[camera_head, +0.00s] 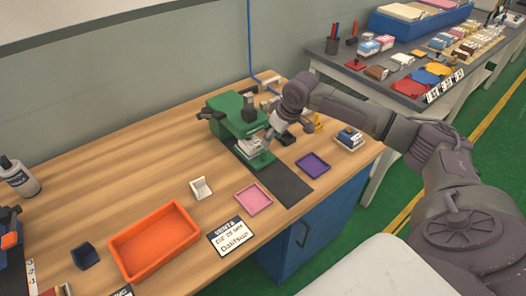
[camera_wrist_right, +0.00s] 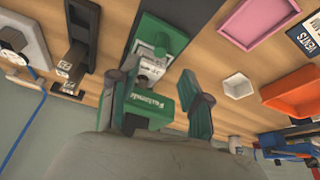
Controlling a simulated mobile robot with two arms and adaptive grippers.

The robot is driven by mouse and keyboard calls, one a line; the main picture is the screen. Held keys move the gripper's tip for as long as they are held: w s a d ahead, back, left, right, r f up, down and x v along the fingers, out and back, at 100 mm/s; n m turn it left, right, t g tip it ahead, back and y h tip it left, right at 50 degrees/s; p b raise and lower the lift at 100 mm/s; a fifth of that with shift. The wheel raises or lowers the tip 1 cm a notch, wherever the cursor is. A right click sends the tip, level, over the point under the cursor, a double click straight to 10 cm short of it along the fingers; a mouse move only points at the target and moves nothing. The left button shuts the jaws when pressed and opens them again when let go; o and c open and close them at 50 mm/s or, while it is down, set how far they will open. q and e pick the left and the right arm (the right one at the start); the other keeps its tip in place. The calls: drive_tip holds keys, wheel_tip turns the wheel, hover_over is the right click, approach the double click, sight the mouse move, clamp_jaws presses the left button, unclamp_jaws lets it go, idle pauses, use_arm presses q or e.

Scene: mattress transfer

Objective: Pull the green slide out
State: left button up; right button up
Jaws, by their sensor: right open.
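A green machine (camera_head: 232,116) stands near the back of the wooden table. A green slide (camera_head: 256,160) carrying a pale metal block sticks out at its front, over a dark mat. My right gripper (camera_head: 272,136) is at the right side of the machine, close to the slide. In the right wrist view my right gripper (camera_wrist_right: 160,73) is open, with its two fingers apart. The green slide (camera_wrist_right: 175,40) with the metal block lies just beyond the fingertips. I cannot tell whether a finger touches it. My left gripper is not in view.
A purple tray (camera_head: 313,165), a pink tray (camera_head: 254,200), a white cup (camera_head: 201,188) and an orange bin (camera_head: 153,240) lie in front. A small stack of boxes (camera_head: 349,139) is to the right. The dark mat (camera_head: 285,186) is bare toward the table's front edge.

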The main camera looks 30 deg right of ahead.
sight(264, 151)
drive_tip(key=x, duration=1)
drive_tip(key=shift+r, duration=0.1)
clamp_jaws()
drive_tip(key=shift+p, duration=0.3)
